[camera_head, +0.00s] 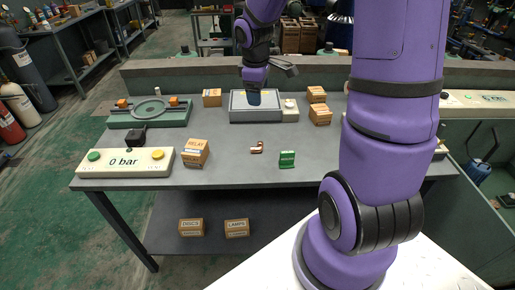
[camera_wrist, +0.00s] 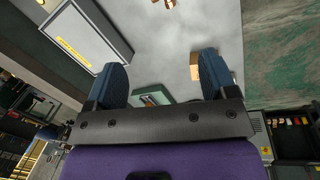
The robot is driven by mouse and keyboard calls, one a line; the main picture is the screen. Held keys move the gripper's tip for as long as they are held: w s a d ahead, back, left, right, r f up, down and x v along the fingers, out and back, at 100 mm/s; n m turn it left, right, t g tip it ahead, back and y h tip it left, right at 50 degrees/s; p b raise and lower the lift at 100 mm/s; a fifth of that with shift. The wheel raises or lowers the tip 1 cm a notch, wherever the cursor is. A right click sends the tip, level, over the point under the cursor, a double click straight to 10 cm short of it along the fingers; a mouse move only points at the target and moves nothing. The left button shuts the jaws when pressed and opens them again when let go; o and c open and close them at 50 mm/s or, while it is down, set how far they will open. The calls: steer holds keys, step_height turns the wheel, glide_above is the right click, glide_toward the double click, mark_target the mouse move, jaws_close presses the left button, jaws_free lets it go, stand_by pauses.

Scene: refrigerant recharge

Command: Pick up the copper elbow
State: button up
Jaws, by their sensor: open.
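The small copper elbow (camera_head: 257,148) lies on the grey workbench (camera_head: 225,165), near the middle and toward the front. In the wrist view the copper elbow (camera_wrist: 164,3) shows at the top edge, partly cut off. My gripper (camera_head: 254,98) is above the bench, over the grey framed tray at the back, apart from the elbow. In the wrist view the two blue fingers of my gripper (camera_wrist: 161,70) are spread wide with nothing between them.
A relay box (camera_head: 195,152) stands left of the elbow and a small green box (camera_head: 287,159) to its right. The grey tray (camera_head: 236,114) is behind. A 0 bar gauge panel (camera_head: 125,170) and a green fixture (camera_head: 170,120) are at left.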

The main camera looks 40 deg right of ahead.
steer(key=w+d+f+n+g+y, duration=0.1)
steer(key=w+d+f+n, duration=0.1)
steer(key=f, duration=0.5)
steer(key=w+d+f+n+y, duration=0.1)
steer(key=d+f, duration=0.1)
steer(key=f, duration=0.5)
glide_above(263, 146)
steer(key=f, duration=0.5)
steer(key=shift+w+a+f, duration=0.15)
steer(key=shift+w+a, duration=0.1)
steer(key=f, duration=0.4)
steer(key=shift+s+f, duration=0.15)
steer(key=shift+s, duration=0.25)
steer(key=shift+f, duration=0.6)
steer(key=shift+c, duration=0.3)
steer(key=c, duration=0.9)
